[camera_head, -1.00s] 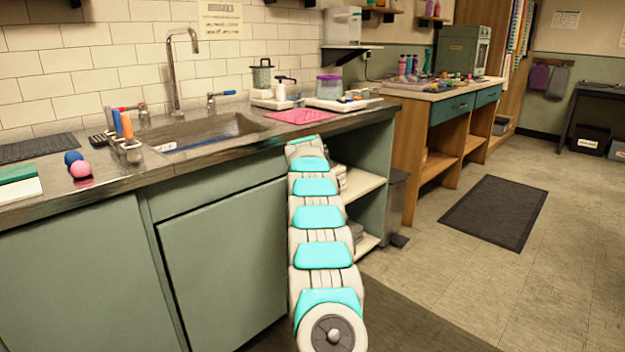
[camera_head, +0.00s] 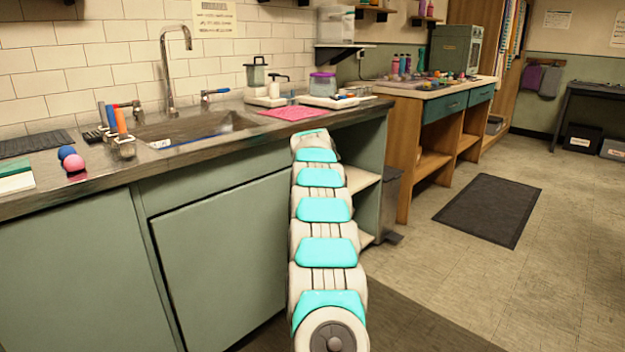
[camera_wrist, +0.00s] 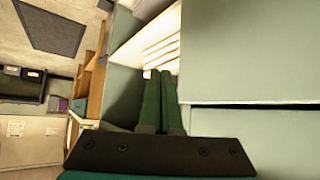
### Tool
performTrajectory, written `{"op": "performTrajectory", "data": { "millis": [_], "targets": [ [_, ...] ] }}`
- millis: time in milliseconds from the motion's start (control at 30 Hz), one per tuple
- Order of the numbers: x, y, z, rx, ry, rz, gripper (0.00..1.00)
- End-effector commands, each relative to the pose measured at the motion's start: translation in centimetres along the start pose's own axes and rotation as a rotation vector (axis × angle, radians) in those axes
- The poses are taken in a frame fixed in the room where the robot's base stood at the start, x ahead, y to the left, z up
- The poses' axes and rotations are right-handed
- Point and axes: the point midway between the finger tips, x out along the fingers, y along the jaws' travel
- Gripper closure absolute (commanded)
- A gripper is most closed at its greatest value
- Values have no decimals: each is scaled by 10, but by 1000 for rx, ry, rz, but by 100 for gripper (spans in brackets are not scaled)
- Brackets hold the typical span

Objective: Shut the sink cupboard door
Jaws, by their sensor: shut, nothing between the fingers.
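The sink cupboard door (camera_head: 225,262) is a flat green panel under the sink (camera_head: 195,128). A dark gap runs along its top edge. Whether it is fully flush I cannot tell. My arm hides its right edge and hides my gripper in the head view. In the wrist view, which is turned nearly upside down, my gripper (camera_wrist: 157,73) shows its two dark green fingers close together and empty. The fingers lie in front of the open shelf bay. Green panels, seemingly the door (camera_wrist: 250,50) and the front above it (camera_wrist: 255,138), are to their right with a dark gap between. Contact is not visible.
Open shelves (camera_head: 362,182) lie right of the door, with a grey bin (camera_head: 390,205) beyond. A wooden workbench (camera_head: 405,165) stands further right. Balls and tools rest on the counter (camera_head: 100,178).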

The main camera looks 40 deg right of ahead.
Motion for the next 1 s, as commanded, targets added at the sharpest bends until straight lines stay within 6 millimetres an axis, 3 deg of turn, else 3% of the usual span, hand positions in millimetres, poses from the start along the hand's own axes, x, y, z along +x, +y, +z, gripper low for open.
{"op": "performTrajectory", "data": {
  "millis": [300,600,867,1000],
  "targets": [
    [-43,35,-10,1,-4,2,100],
    [-63,52,-14,0,-8,3,100],
    [-65,51,-13,-3,-13,1,100],
    [-81,26,1,-29,-48,-31,100]
  ]
}}
